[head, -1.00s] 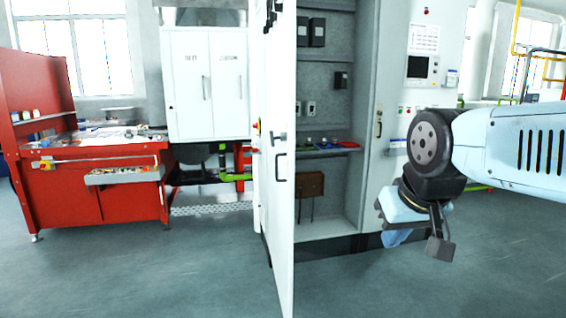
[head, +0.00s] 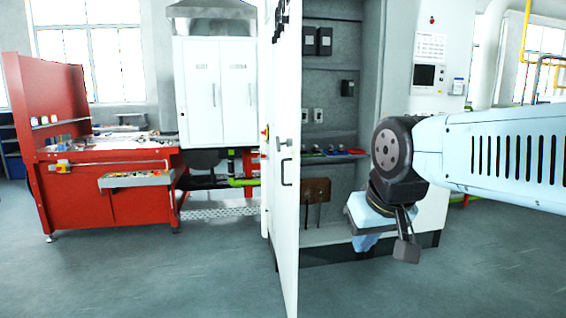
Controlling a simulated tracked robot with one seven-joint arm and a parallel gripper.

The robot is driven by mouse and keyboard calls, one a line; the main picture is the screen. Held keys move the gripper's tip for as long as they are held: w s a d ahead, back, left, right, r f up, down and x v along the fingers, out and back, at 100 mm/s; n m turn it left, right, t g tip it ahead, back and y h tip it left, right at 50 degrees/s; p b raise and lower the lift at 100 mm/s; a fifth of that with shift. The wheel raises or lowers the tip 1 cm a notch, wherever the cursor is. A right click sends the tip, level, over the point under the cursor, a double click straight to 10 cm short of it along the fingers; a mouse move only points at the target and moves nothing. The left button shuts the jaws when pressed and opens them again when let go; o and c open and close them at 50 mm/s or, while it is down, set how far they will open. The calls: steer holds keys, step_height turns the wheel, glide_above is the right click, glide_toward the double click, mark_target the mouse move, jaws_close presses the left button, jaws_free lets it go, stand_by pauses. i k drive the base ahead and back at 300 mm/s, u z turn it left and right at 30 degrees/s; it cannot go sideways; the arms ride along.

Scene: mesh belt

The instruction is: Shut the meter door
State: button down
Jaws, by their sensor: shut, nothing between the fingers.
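The meter door (head: 286,215) is a tall white panel, seen nearly edge-on in the middle of the head view. It stands wide open toward me, and a dark handle (head: 287,172) shows on it. The grey cabinet interior (head: 340,100) is exposed to the right of the door. My gripper (head: 405,250) hangs at the lower right, in front of the cabinet's right side and pointing down. It is shut and empty, well to the right of the door and apart from it. Part of the hand is hidden behind my wrist.
Inside the cabinet is a shelf (head: 325,157) with small coloured items. A control screen (head: 424,76) is on the white right panel. A red workbench (head: 110,205) and white wall cupboards (head: 214,90) stand at left. The grey floor (head: 170,275) in front is clear.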

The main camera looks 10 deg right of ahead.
mark_target(288, 51)
steer(key=u, duration=0.05)
steer(key=i, duration=1)
steer(key=z, duration=0.05)
